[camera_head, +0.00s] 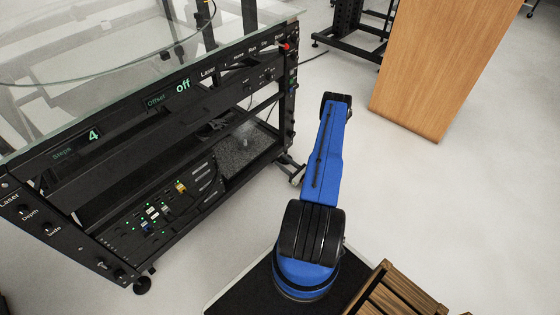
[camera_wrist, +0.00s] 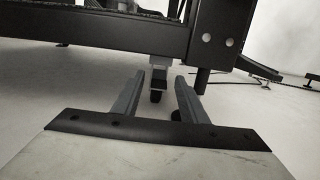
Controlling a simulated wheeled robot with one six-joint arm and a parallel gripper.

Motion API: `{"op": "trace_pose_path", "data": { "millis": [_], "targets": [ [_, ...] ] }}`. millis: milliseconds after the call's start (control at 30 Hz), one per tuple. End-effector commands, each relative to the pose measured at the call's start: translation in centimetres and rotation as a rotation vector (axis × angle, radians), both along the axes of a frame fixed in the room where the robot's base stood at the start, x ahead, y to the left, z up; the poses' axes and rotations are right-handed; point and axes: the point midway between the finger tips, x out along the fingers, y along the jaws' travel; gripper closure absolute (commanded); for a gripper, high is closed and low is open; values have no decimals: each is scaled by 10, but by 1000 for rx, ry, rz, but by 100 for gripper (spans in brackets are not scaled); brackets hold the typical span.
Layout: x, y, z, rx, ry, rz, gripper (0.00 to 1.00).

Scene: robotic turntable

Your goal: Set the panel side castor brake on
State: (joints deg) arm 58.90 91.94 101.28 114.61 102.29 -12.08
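In the wrist view, my gripper (camera_wrist: 157,90) is open and low near the floor. Its two grey fingers point at a castor (camera_wrist: 158,68) under the black frame of the turntable. In the head view, a castor (camera_head: 298,178) shows at the right corner of the turntable frame, beside my blue arm. Another castor (camera_head: 143,285) is at the near left corner.
The black turntable rack (camera_head: 291,110) with its glass top (camera_head: 130,50) stands left of my arm. A wooden panel (camera_head: 440,60) stands at the upper right, and a slatted wooden item (camera_head: 385,295) is at the bottom. Pale floor is clear on the right.

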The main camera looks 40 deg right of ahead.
Motion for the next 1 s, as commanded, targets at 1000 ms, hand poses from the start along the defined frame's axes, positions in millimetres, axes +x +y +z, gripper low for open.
{"op": "trace_pose_path", "data": {
  "millis": [1000],
  "targets": [
    [-93, -7, -11, 0, 0, 0, 61]
  ]
}}
